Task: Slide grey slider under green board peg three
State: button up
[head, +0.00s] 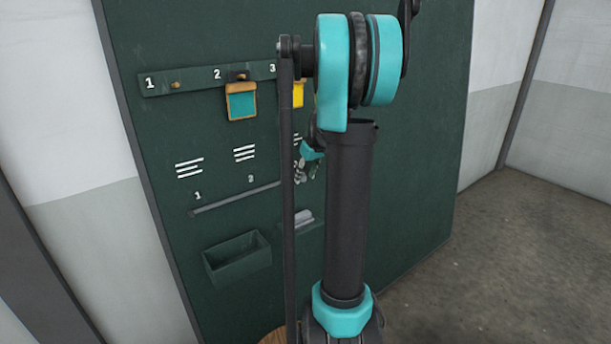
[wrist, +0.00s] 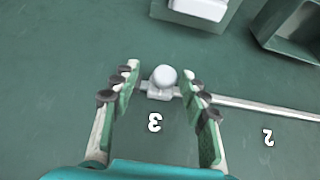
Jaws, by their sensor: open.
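The grey slider (wrist: 163,78) has a pale round knob and sits on a thin rail at the numeral 3, in the wrist view. My gripper (wrist: 161,71) is open, with one finger on each side of the knob and a gap to each. In the head view my gripper (head: 308,163) is at the board, mostly behind my arm, and the slider is hidden there. The green board (head: 400,190) carries a peg strip (head: 205,82) marked 1, 2 and 3. Peg three is hidden behind my arm. The rail (head: 235,198) runs lower on the board.
An orange-framed teal tag (head: 241,103) hangs at peg two, and a yellow tag (head: 298,94) is partly hidden near peg three. A green open bin (head: 237,258) and a ledge with a pale block (head: 303,218) sit below the rail. The floor at right is clear.

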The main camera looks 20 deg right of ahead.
jog(key=v, duration=1.2)
jog(key=s+a+f+m, duration=0.1)
jog(key=s+a+f, duration=0.7)
jog(key=s+f, duration=0.3)
jog(key=s+a+f+m+h, duration=0.1)
jog(key=s+a+f+m, duration=0.1)
jog(key=s+a+f, duration=0.6)
jog(key=s+f, duration=0.3)
jog(key=s, duration=0.3)
jog(key=shift+a, duration=0.35)
